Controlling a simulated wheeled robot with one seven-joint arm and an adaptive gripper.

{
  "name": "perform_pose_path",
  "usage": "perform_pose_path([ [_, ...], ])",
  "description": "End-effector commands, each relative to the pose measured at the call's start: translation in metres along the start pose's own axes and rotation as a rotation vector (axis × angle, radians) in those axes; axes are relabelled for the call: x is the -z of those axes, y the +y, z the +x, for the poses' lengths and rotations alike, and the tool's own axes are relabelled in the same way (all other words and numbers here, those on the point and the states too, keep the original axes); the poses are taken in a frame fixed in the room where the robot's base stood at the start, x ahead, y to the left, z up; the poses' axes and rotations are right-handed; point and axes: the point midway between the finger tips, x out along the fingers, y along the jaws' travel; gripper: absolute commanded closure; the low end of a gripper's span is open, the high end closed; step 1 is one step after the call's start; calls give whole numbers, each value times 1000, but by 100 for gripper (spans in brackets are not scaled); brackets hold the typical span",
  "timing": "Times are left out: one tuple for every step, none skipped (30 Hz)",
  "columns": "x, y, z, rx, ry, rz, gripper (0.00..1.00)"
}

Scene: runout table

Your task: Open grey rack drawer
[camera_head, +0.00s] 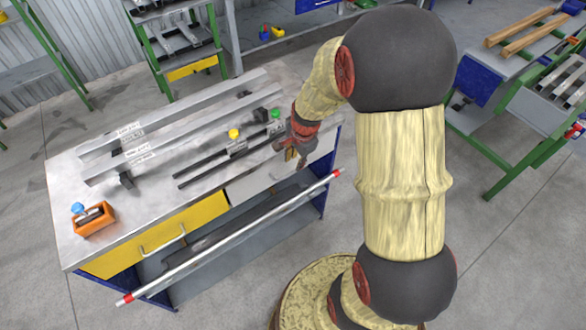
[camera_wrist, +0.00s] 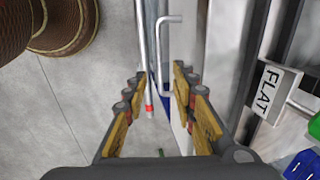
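The grey drawer (camera_head: 257,181) is at the right of the runout table's front, beside the yellow drawer (camera_head: 160,240), and looks shut. Its bar handle shows in the wrist view (camera_wrist: 162,50), sticking out from the pale drawer front (camera_wrist: 190,40). My gripper (camera_head: 291,156) is at the right end of the table, near the drawer's top edge. In the wrist view my gripper's two yellow-padded fingers (camera_wrist: 160,80) are apart. The handle's lower end shows between the fingertips; I cannot tell whether they reach it. My gripper hides part of the drawer in the head view.
A long silver rail with red ends (camera_head: 235,235) runs along the table front below the drawers. The tabletop (camera_head: 75,180) bears metal bars, an orange box (camera_head: 94,218) and yellow and green knobs. A FLAT label (camera_wrist: 268,90) shows close by. Open floor (camera_head: 520,250) lies at right.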

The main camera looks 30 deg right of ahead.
Motion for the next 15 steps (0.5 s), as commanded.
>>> perform_pose_path([
  [0,1,7,-2,-1,-1,73],
  [0,1,11,-3,-1,-1,73],
  [0,2,16,-3,-1,-2,73],
  [-1,2,20,-4,-2,-2,73],
  [-1,2,25,-4,-2,-3,73],
  [-1,2,31,-4,-1,-3,73],
  [-1,2,36,-4,-1,-3,73],
  [-1,2,41,-4,-2,-3,73],
  [-1,2,47,-4,-1,-3,73],
  [-1,2,52,-3,-1,-3,73],
  [-1,1,56,-3,-1,-3,73],
  [-1,1,61,-3,-1,-2,73],
  [-1,1,64,-3,-1,-2,73],
  [-1,1,67,-3,-1,-2,73],
  [-1,1,69,-2,-1,-3,73],
])
